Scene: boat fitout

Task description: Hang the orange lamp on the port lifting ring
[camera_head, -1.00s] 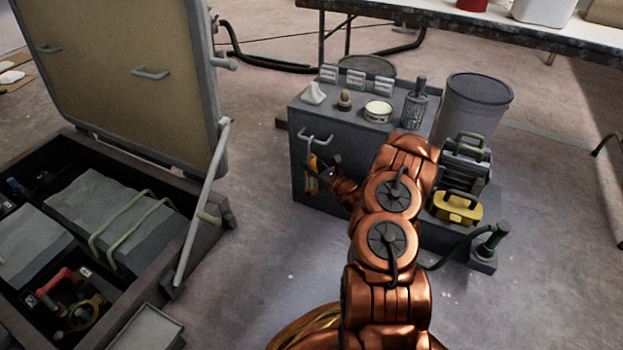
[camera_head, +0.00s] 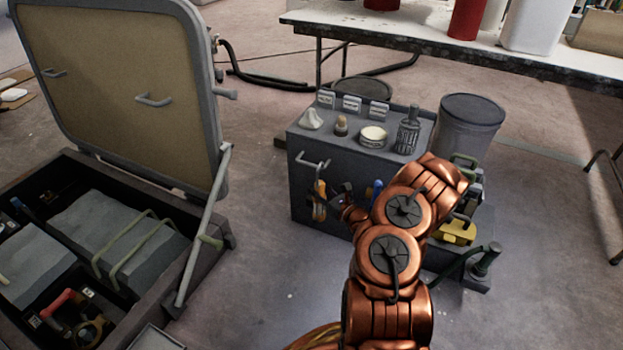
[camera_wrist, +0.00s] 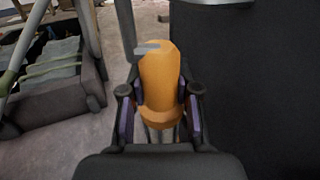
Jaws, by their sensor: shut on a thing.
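The orange lamp (camera_head: 320,203) is at the front of the grey cabinet, just below its bar handle (camera_head: 313,163). My gripper (camera_wrist: 158,95) is shut on the lamp, with a finger on each side of its body. In the wrist view the orange lamp (camera_wrist: 160,75) stands upright, with a small grey piece across its upper end. I cannot tell whether it touches the bar handle. Two grey ring-like handles, one nearer (camera_head: 153,101) and one farther left (camera_head: 54,73), sit on the raised hatch lid (camera_head: 110,140). I cannot tell which is the port lifting ring.
The grey cabinet (camera_head: 300,190) carries small items on top; a bin (camera_head: 468,125) and yellow case (camera_head: 458,232) stand at its right. The open hatch box (camera_head: 205,250) with its slanted strut (camera_head: 200,235) is at left. Bare floor lies between box and cabinet.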

